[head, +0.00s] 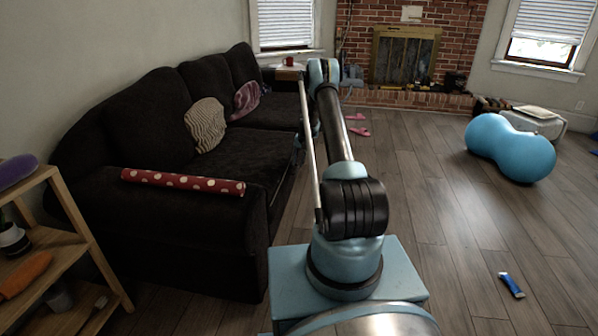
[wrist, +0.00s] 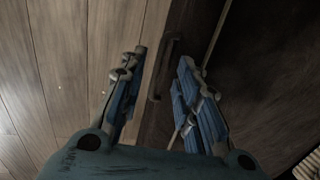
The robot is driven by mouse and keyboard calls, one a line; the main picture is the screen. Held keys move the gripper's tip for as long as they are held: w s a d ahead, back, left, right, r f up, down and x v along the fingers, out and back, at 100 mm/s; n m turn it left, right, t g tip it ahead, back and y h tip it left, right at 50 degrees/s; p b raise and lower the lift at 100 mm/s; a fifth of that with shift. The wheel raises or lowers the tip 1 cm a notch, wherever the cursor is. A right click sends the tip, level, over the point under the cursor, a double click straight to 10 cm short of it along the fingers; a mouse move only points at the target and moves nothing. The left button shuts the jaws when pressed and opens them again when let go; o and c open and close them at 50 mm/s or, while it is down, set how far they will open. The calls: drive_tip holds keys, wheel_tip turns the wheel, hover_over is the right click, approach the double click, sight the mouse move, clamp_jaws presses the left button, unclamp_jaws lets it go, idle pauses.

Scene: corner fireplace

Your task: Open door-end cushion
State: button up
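The dark sofa (head: 150,120) stands along the left wall with a striped beige cushion (head: 205,125) and a purple cushion (head: 247,98). I cannot tell which part is the door-end cushion. In the wrist view, a dark brown panel (wrist: 185,35) carries a slim dark handle (wrist: 158,75). My gripper (wrist: 158,80) is open, with blue-padded fingers apart on either side of the handle in the picture. I see no clear contact with the handle. In the head view, my arm mostly hides the gripper.
A red polka-dot roll (head: 183,182) lies on the sofa's near arm. A wooden shelf (head: 75,225) stands at the left. A blue peanut-shaped ball (head: 510,148), pink slippers (head: 357,131) and a blue tube (head: 511,285) are on the floor. Floor right of my arm is largely clear.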

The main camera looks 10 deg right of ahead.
drive_tip(key=shift+w+a+f, duration=0.1)
drive_tip(key=shift+a+f, duration=0.05)
drive_tip(key=shift+f, duration=0.75)
drive_tip(key=shift+a+f, duration=0.2)
drive_tip(key=shift+f, duration=0.7)
drive_tip(key=shift+w+a+f, duration=0.1)
drive_tip(key=shift+a+f, duration=0.05)
drive_tip(key=shift+f, duration=0.75)
drive_tip(key=shift+s, duration=0.1)
clamp_jaws()
